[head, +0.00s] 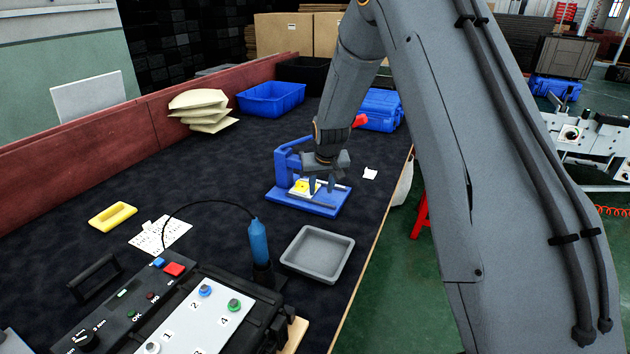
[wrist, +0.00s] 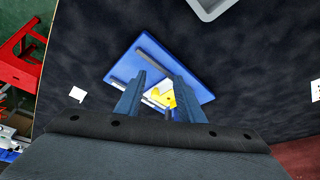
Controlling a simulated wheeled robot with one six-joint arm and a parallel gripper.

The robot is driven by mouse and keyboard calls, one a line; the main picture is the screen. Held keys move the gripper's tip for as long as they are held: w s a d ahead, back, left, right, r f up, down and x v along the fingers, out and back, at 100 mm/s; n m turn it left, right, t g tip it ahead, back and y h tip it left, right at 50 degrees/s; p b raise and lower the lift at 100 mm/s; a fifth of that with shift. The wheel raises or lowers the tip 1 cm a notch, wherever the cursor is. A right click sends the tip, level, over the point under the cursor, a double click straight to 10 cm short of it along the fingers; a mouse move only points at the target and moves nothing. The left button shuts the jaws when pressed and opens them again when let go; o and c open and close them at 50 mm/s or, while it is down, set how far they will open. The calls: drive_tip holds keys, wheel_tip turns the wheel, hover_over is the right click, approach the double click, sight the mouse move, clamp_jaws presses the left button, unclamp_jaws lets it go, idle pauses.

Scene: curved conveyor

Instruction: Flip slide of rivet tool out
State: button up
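The rivet tool is a blue press on a blue base plate (head: 318,208), with an upright blue frame (head: 283,165) and a red handle (head: 359,121). Its slide (head: 302,196) is a pale plate with a yellow part (head: 301,186), lying on the base. My gripper (head: 321,187) points down over the slide, with its two blue-grey fingers apart. In the wrist view my gripper (wrist: 160,85) is open over the blue base (wrist: 185,65), and the yellow part (wrist: 169,98) shows between the fingers. I cannot tell whether a finger touches the slide.
A grey tray (head: 318,254) and a blue screwdriver-like tool (head: 258,243) stand nearer on the dark table. A control box (head: 140,305) is at the front left. A blue bin (head: 270,99) and a blue case (head: 380,110) are behind. The table's right edge is close to the rivet tool.

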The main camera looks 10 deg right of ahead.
drive_tip(key=w+f, duration=0.1)
drive_tip(key=w, duration=0.2)
drive_tip(key=w+f+p, duration=0.1)
drive_tip(key=w, duration=0.2)
drive_tip(key=w+f+p, duration=0.1)
drive_tip(key=w, duration=0.3)
drive_tip(key=shift+f, duration=0.1)
drive_tip(key=shift+p+x, duration=0.35)
drive_tip(key=shift+x, duration=0.4)
clamp_jaws()
